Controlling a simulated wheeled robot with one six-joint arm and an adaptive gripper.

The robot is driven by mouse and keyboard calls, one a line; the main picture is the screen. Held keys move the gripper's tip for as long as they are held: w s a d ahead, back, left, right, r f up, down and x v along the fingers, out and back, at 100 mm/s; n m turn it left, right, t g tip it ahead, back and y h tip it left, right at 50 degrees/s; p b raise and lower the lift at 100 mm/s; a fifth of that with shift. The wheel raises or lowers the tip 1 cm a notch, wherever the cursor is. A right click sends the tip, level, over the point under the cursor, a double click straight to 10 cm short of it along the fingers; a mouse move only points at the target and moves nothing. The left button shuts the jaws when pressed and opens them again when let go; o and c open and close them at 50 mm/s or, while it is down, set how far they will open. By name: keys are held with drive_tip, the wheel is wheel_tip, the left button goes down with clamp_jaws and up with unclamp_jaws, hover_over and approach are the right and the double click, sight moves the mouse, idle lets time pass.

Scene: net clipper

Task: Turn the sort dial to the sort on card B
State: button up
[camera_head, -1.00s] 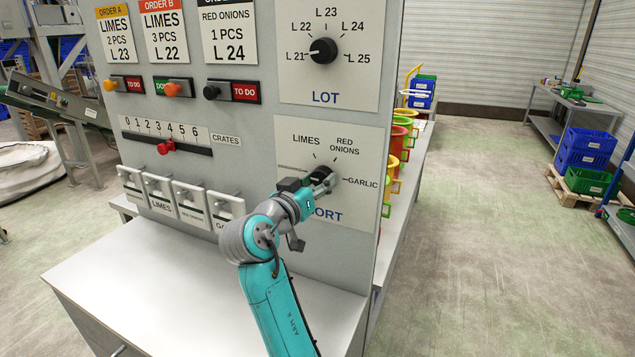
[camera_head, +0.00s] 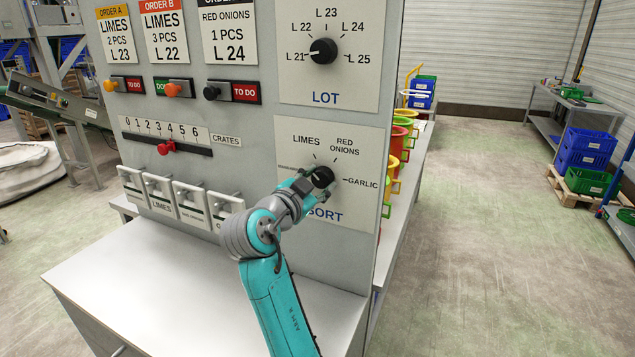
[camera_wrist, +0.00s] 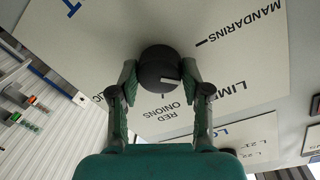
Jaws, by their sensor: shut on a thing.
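The sort dial (camera_head: 323,177) is a round black knob on the lower white plate, with LIMES, RED ONIONS and GARLIC marks around it; the label at its left is partly hidden. My gripper (camera_head: 317,182) is shut on the knob, one finger on each side. In the wrist view the knob (camera_wrist: 158,72) sits between the fingertips (camera_wrist: 160,80). Its white pointer line faces right, roughly towards LIMES; a finger covers the area by that mark. The MANDARINS mark is clear above it. Card B (camera_head: 165,32) reads LIMES, 3 PCS, L 22.
The lot dial (camera_head: 323,51) is above, its pointer near L 21. A crates slider (camera_head: 166,147), buttons with status signs and several small levered panels (camera_head: 190,203) are to the left. A bare grey table top (camera_head: 200,290) lies below my arm.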

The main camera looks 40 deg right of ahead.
drive_tip(key=shift+m, duration=1.5)
drive_tip(key=o, duration=1.2)
drive_tip(key=shift+c, duration=0.2)
drive_tip(key=v, duration=1.2)
drive_tip(key=shift+r, duration=0.15)
drive_tip(key=shift+s, duration=0.1)
